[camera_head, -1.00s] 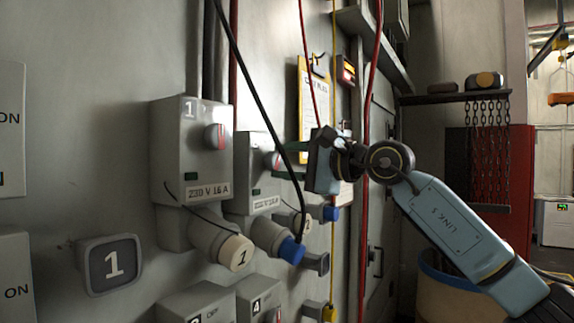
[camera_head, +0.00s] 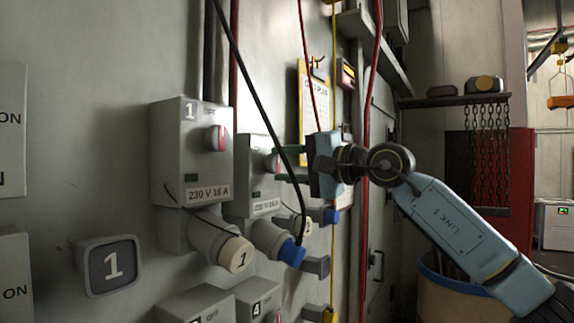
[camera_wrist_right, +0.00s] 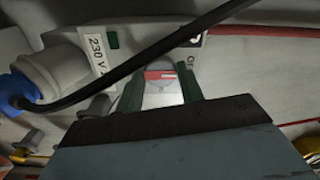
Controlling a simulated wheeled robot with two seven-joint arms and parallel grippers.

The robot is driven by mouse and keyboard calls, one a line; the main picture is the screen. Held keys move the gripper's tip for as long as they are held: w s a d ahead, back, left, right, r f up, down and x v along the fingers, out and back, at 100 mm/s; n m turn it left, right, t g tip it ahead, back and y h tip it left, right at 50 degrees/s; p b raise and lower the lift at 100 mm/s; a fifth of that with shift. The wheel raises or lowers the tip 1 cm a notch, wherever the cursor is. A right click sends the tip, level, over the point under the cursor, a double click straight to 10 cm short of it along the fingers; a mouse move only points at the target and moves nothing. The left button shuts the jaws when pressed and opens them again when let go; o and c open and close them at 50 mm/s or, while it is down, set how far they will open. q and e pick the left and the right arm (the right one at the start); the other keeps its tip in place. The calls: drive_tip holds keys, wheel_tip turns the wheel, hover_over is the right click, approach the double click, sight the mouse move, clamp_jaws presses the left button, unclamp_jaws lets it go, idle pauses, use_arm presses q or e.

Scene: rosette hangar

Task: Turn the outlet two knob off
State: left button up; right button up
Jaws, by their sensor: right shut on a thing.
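Outlet two is the grey box (camera_head: 247,184) behind outlet one, with a "230 V 16 A" label and a blue plug (camera_head: 291,253) in its socket. Its knob (camera_head: 271,163) is on the upper front face, partly hidden by my gripper and the black cable. My right gripper (camera_head: 279,164) reaches in from the right, its two green fingers shut on the knob. In the right wrist view the fingers (camera_wrist_right: 161,90) stand either side of the knob (camera_wrist_right: 160,75), which shows a red strip. The knob's exact setting is hard to read. My left gripper is not in view.
Outlet one (camera_head: 180,150) stands nearer on the left, its socket capped. A black cable (camera_head: 262,90) hangs across outlet two, close to my fingers. Red and yellow cables hang behind my gripper. More grey boxes (camera_head: 258,298) sit below. A drum (camera_head: 445,290) stands at lower right.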

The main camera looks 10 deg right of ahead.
drive_tip(key=o, duration=1)
drive_tip(key=shift+s+d, duration=0.1)
drive_tip(key=shift+s+d, duration=0.2)
drive_tip(key=shift+d, duration=0.05)
drive_tip(key=b+v, duration=0.4)
drive_tip(key=v, duration=0.8)
drive_tip(key=shift+s+d, duration=0.15)
drive_tip(key=shift+s, duration=0.1)
